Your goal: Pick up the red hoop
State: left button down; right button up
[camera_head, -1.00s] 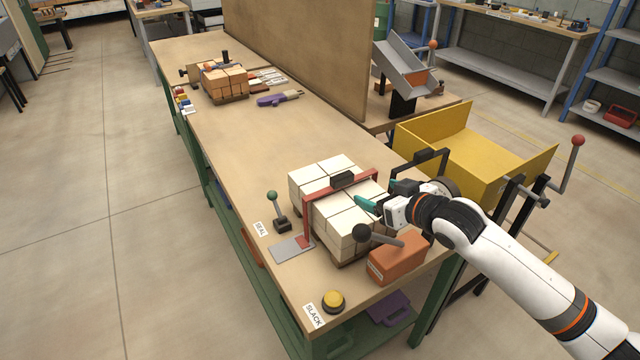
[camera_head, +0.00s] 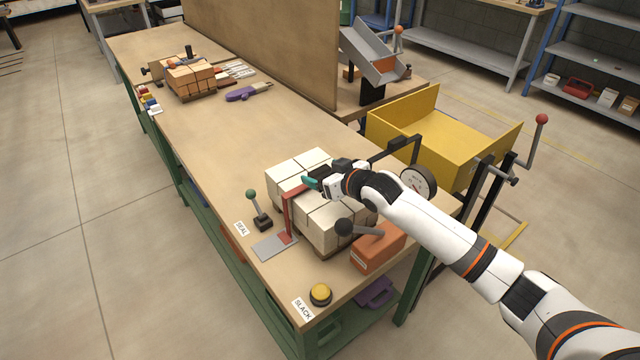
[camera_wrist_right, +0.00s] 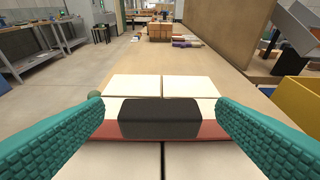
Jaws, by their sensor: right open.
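The red hoop (camera_head: 289,212) arches over a stack of white blocks (camera_head: 307,165) at the near end of the workbench. In the right wrist view its red top bar (camera_wrist_right: 190,133) runs across the white blocks, with a dark grip block (camera_wrist_right: 159,117) at its middle. My right gripper (camera_head: 314,184) is over the hoop's top. Its two teal fingers are open in the right wrist view (camera_wrist_right: 160,115), one on each side of the dark block, with gaps to it. In the head view the gripper and arm hide most of the hoop's top bar. My left gripper is not in view.
Near the hoop are a green-knobbed lever (camera_head: 257,209), an orange box (camera_head: 377,250) with a black-knobbed handle and a yellow button (camera_head: 320,294). A round gauge (camera_head: 418,182) and a yellow bin (camera_head: 450,140) stand to the right. The bench middle is clear.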

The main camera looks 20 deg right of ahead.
jog(key=shift+x, duration=1.3)
jog(key=shift+s, duration=0.1)
jog(key=c, duration=1.4)
